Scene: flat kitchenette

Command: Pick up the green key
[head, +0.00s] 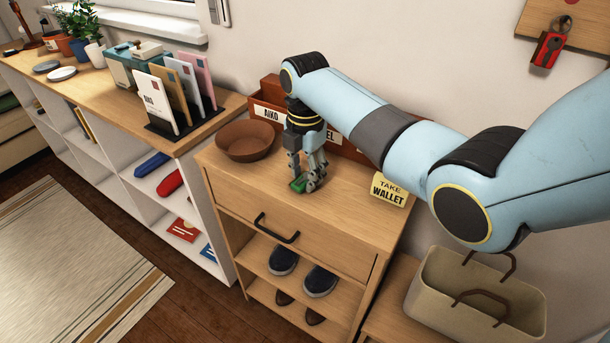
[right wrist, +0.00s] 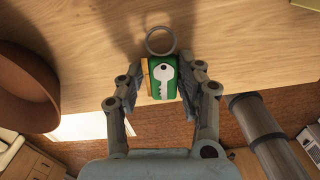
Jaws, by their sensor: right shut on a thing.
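The green key (right wrist: 163,82) shows in the right wrist view as a green block with a white key shape on its face and a metal ring at its top. My right gripper (right wrist: 166,76) has a finger on each side of it and is shut on it. In the head view the right gripper (head: 307,184) points down at the cabinet top, with a small part of the green key (head: 298,185) showing between and beside the fingertips. I cannot tell whether the key touches the wood. My left gripper is in neither view.
A brown bowl (head: 246,140) stands left of the right gripper. A brown box with name labels (head: 268,112) is behind it, against the wall. A yellow "TAKE WALLET" note (head: 388,190) is to the right. The cabinet's front edge (head: 290,232) is close in front, above a drawer.

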